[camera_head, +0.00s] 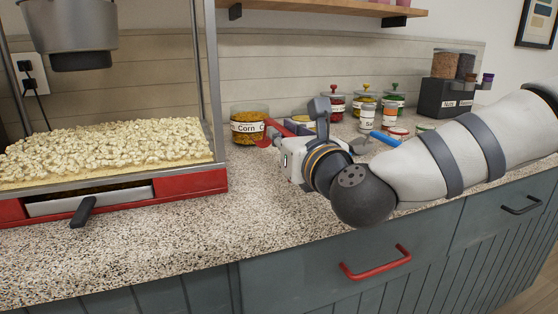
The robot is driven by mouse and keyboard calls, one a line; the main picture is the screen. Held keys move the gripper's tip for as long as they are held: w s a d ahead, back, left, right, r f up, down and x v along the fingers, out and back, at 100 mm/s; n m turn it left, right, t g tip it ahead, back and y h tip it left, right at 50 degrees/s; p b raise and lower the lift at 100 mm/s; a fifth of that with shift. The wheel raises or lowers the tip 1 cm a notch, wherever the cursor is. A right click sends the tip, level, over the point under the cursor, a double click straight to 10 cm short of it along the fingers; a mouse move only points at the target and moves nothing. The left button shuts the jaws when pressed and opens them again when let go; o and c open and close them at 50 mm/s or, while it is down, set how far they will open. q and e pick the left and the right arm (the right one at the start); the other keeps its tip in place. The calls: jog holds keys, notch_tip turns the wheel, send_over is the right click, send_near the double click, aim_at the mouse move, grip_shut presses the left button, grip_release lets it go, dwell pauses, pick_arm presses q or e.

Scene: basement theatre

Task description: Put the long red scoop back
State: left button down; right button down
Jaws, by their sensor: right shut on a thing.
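My right gripper (300,140) is over the counter, between the popcorn machine and the row of jars. It is shut on a red thing that looks like the long red scoop (265,139). Only parts of the scoop show, one red end in front of the corn jar and a red stretch by the fingers. My gripper and arm hide the rest. I cannot tell whether it touches the jar or the counter. My left gripper is not in view.
The popcorn machine (190,181), full of popcorn, stands at left. The corn jar (249,131) is behind my gripper. A blue-handled scoop (384,138), several lidded jars and a dark dispenser (446,98) are behind my arm. The front counter (200,235) is clear.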

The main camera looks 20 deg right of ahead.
jog(key=shift+w+f, duration=0.1)
jog(key=shift+f, duration=1.95)
jog(key=c, duration=2)
grip_release()
jog(key=shift+f+b, duration=0.15)
jog(key=shift+b, duration=0.15)
jog(key=o, duration=0.5)
jog(key=shift+c, duration=0.2)
